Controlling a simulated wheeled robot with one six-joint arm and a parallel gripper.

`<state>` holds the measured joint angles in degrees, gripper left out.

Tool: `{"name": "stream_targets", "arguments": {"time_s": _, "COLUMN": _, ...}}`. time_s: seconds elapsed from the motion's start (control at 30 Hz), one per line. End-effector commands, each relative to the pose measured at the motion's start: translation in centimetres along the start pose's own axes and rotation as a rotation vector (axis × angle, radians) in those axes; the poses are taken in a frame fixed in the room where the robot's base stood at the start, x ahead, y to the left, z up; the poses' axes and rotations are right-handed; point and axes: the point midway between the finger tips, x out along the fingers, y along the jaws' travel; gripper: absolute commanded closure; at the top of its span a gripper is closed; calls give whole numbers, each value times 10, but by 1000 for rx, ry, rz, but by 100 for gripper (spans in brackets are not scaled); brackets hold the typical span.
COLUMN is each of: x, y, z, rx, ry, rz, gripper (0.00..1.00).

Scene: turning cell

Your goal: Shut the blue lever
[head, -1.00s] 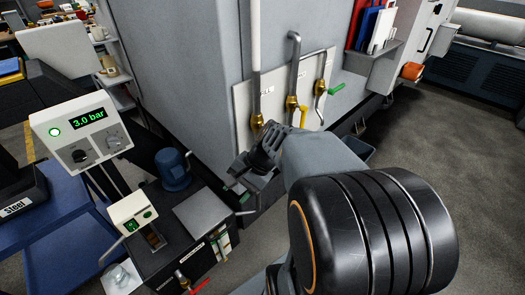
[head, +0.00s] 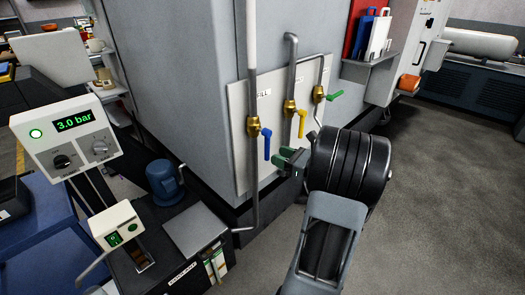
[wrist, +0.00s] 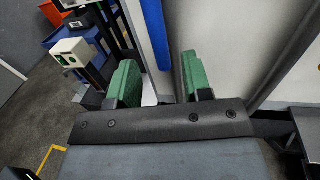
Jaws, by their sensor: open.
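The blue lever (head: 267,143) hangs down from a brass valve (head: 253,127) on the left pipe of a pale wall panel, lying roughly along the pipe. My gripper (head: 284,159) is just right of and below the lever's lower end, apart from it as far as I can tell. In the wrist view, the two green finger pads of my gripper (wrist: 162,78) stand apart with nothing clamped. A blue bar, apparently the lever (wrist: 155,35), shows beyond and between them.
A yellow lever (head: 302,124) points down on the middle pipe. A green lever (head: 335,96) points right on the right pipe. A gauge box (head: 68,134) reading 3.0 bar and a blue motor (head: 164,180) stand at left. Open floor (head: 430,190) lies at right.

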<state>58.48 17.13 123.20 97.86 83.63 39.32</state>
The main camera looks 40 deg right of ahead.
Motion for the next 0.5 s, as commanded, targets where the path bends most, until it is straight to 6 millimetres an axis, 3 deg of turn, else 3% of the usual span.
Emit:
{"name": "stream_targets", "arguments": {"time_s": 0.2, "x": 40, "y": 1, "z": -1, "rx": 0, "ry": 0, "rz": 4, "gripper": 55}}
{"name": "stream_targets", "arguments": {"time_s": 0.5, "x": 69, "y": 0, "z": 0, "rx": -1, "ry": 1, "rz": 1, "gripper": 55}}
